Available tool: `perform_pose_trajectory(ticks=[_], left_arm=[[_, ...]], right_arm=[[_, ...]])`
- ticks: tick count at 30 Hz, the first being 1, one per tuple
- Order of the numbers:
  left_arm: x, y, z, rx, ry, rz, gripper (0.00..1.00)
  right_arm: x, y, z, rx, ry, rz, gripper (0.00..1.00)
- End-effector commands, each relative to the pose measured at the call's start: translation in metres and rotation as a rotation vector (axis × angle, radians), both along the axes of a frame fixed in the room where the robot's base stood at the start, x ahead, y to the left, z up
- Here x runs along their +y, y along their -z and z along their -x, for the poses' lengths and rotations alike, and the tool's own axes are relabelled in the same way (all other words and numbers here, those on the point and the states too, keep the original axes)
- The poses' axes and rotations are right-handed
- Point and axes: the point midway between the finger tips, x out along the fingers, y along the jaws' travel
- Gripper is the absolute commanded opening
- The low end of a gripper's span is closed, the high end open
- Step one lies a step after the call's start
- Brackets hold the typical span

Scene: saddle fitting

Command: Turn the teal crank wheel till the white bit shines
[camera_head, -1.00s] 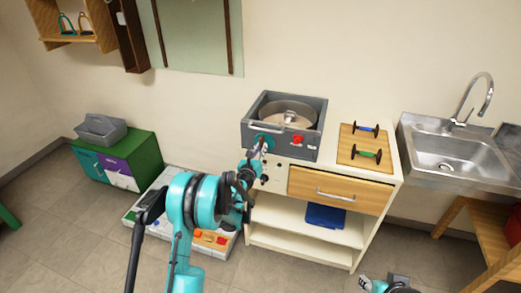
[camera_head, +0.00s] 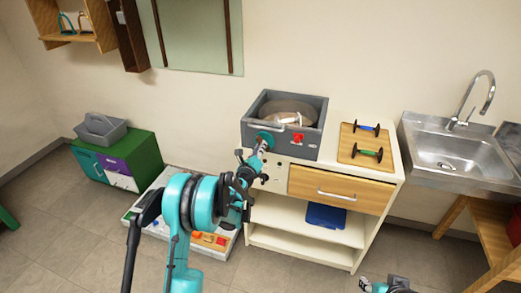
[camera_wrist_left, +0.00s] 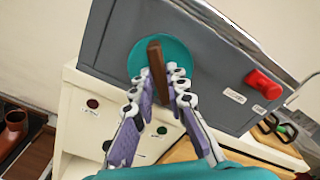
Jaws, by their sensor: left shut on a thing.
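The teal crank wheel (camera_head: 265,137) is on the front left of a grey box (camera_head: 311,148) on the white cabinet. It also shows in the left wrist view (camera_wrist_left: 174,50), with a brown handle (camera_wrist_left: 156,63) standing out from it. My left gripper (camera_wrist_left: 161,84) is shut on this handle, one finger on each side. In the head view my left gripper (camera_head: 260,149) is at the wheel and partly covers it. A round grey drum (camera_head: 280,104) sits in the box, with a whitish bit (camera_head: 289,118) at its front. I cannot tell whether that bit shines.
A red knob (camera_head: 298,137) is on the box front, right of the wheel. A wooden board (camera_head: 350,157) with two dumbbell-shaped pieces lies to the right, then a sink (camera_head: 445,155). A drawer (camera_head: 330,196) is below. Part of my right arm shows at the bottom edge.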

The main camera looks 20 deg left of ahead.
Motion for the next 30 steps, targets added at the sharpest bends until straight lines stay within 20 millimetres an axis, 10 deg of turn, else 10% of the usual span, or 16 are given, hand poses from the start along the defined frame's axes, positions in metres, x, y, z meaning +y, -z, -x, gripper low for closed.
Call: perform_pose_trajectory(ticks=[30], left_arm=[[0.001,0.002,0.000,0.032,-0.001,0.941,0.00]], right_arm=[[0.000,0.017,0.000,0.000,0.000,0.000,0.39]])
